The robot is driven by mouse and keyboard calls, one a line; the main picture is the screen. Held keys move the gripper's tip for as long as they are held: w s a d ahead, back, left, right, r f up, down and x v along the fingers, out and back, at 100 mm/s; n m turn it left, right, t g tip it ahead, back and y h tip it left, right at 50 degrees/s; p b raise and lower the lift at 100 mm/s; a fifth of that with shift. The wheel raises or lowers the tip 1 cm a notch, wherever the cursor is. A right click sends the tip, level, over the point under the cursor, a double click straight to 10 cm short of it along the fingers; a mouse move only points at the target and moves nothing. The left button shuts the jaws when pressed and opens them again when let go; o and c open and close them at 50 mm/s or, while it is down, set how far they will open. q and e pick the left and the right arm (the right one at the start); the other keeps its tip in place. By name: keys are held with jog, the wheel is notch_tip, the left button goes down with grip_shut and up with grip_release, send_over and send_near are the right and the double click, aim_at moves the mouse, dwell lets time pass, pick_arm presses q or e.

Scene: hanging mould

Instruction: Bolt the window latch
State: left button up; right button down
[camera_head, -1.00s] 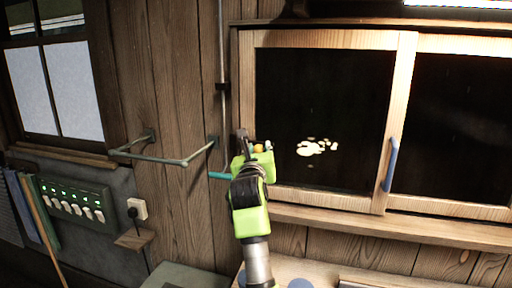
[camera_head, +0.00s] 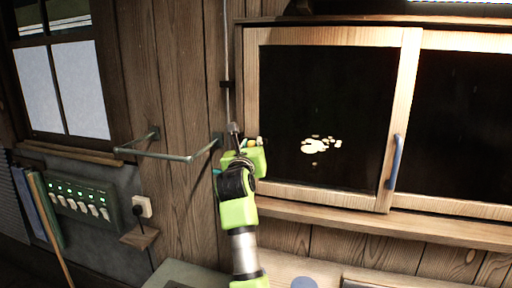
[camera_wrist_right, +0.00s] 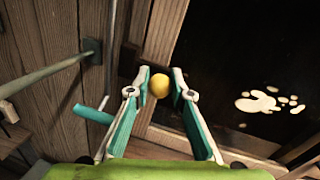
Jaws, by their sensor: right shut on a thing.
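The sliding window (camera_head: 405,110) has a pale wooden frame, dark panes and a blue handle (camera_head: 395,162). A round yellow knob (camera_wrist_right: 160,85) sits by the window frame's left edge; I take it to be the latch's knob. My right gripper (camera_wrist_right: 162,88) is shut on it, one teal-lined finger on each side. In the head view the right gripper (camera_head: 250,148) is at the frame's left side and mostly hides the knob and latch. A teal rod (camera_wrist_right: 93,113) lies left of the fingers; I cannot tell what it joins. My left gripper is not in view.
A metal wall rail (camera_head: 165,154) juts out left of my right gripper. A thin vertical pipe (camera_head: 226,60) runs down the wall above it. A switch panel (camera_head: 80,200) is at the lower left. The window sill (camera_head: 400,225) runs below the window.

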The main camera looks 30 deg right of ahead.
aim_at(250, 146)
jog(key=shift+r, duration=0.15)
jog(key=c, duration=2.1)
grip_release()
jog(key=shift+w+a, duration=0.1)
jog(key=shift+w, duration=0.05)
jog(key=shift+w+f, duration=0.2)
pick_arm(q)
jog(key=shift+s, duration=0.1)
pick_arm(e)
jog(key=shift+s, duration=0.1)
jog(key=v, duration=0.7)
jog(key=shift+s+a, duration=0.15)
jog(key=shift+s, duration=0.1)
